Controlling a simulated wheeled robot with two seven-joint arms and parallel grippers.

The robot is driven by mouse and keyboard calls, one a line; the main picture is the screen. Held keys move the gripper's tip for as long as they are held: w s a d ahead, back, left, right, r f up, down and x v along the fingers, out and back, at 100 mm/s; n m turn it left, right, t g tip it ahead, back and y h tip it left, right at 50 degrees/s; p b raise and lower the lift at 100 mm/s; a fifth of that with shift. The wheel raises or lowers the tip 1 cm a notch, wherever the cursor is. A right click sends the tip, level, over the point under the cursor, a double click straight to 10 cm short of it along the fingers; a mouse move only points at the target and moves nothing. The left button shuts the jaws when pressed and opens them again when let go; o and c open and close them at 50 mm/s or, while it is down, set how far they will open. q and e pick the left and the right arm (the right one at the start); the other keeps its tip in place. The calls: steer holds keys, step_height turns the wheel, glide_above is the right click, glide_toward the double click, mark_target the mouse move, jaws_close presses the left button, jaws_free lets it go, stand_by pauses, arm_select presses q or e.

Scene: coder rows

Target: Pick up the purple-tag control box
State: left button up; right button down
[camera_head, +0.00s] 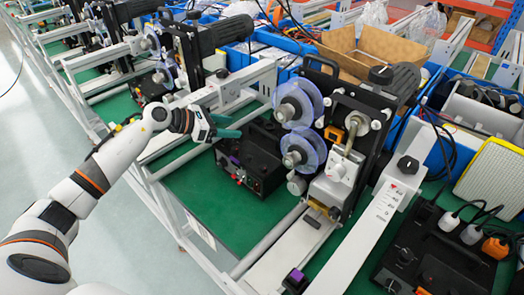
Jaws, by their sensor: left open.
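The black control box (262,158) sits on the green bench top in the middle of the view. A small purple spot, which looks like its tag, shows on its front left, with red and other small parts along the front. My left gripper (229,126) has teal fingers and is open and empty. In the picture it is just above and left of the box's back left corner; I cannot tell whether it touches the box. My right gripper is not in view.
A machine with two clear purple-blue reels (300,102) stands right of the box. A white rail (275,238) runs along its right. A small purple-topped black part (296,279) is at the bottom. Another black box with plugs (432,258) is at the right. Green bench front is clear.

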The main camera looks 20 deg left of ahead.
mark_target(250, 127)
arm_select(q)
steer(key=shift+w+d+f, duration=0.1)
steer(key=shift+w+d, duration=0.15)
steer(key=shift+d, duration=0.05)
steer(key=p+x, duration=0.1)
steer(key=x, duration=0.4)
steer(key=shift+f, duration=0.1)
steer(key=c, duration=0.8)
steer(key=shift+a, duration=0.1)
jaws_close()
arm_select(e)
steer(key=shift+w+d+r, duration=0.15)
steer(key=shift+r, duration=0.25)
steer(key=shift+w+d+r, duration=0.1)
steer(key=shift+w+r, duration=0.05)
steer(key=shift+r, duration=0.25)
arm_select(q)
steer(key=shift+w+r, duration=0.15)
steer(key=shift+r, duration=0.15)
